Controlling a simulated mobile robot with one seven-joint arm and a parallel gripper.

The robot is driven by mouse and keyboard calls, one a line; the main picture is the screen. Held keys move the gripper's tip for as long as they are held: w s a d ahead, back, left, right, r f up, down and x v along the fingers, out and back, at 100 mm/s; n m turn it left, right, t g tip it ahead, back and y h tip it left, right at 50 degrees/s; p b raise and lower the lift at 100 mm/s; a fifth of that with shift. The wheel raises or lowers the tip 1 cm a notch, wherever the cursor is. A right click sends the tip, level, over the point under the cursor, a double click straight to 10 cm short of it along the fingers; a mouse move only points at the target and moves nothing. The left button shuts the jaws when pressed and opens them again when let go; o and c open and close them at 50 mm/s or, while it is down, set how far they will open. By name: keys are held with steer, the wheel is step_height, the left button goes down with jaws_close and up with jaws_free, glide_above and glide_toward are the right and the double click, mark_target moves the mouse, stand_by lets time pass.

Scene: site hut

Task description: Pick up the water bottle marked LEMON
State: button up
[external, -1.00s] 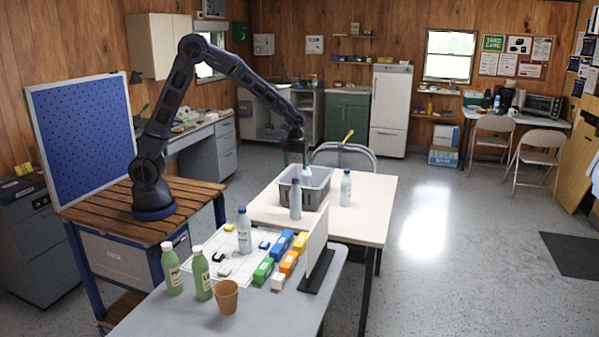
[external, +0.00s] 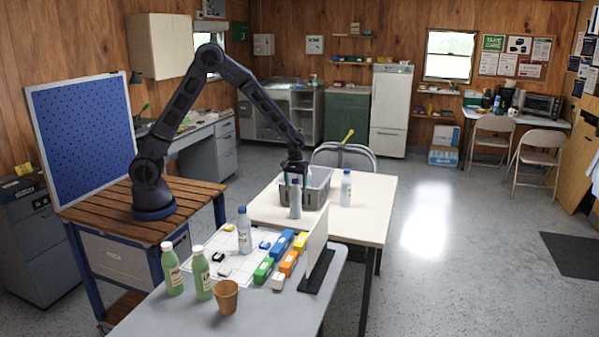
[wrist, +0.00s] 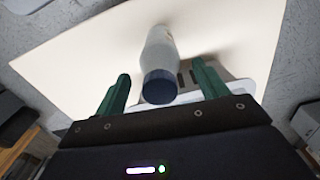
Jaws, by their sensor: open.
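Blue-capped pale water bottles stand at several spots in the external view: one (external: 295,202) at the near side of the grey bin, one (external: 346,188) to its right on the cream table, and one (external: 244,232) on the near grey table. Their labels are too small to read, so I cannot tell which is LEMON. My gripper (external: 294,176) is open, low over the bin area, behind or at the top of the bottle at the bin. In the wrist view, a dark-blue-capped bottle (wrist: 160,60) lies between the green fingers (wrist: 161,75), with the cap nearest me.
The grey bin (external: 320,190) stands beside my gripper on the cream table (external: 372,212). Two green bottles (external: 202,272), a brown cup (external: 226,297), coloured blocks (external: 289,262) and an upright white panel (external: 318,245) are on the near table.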

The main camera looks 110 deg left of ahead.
steer(key=shift+f, duration=0.4)
jaws_close()
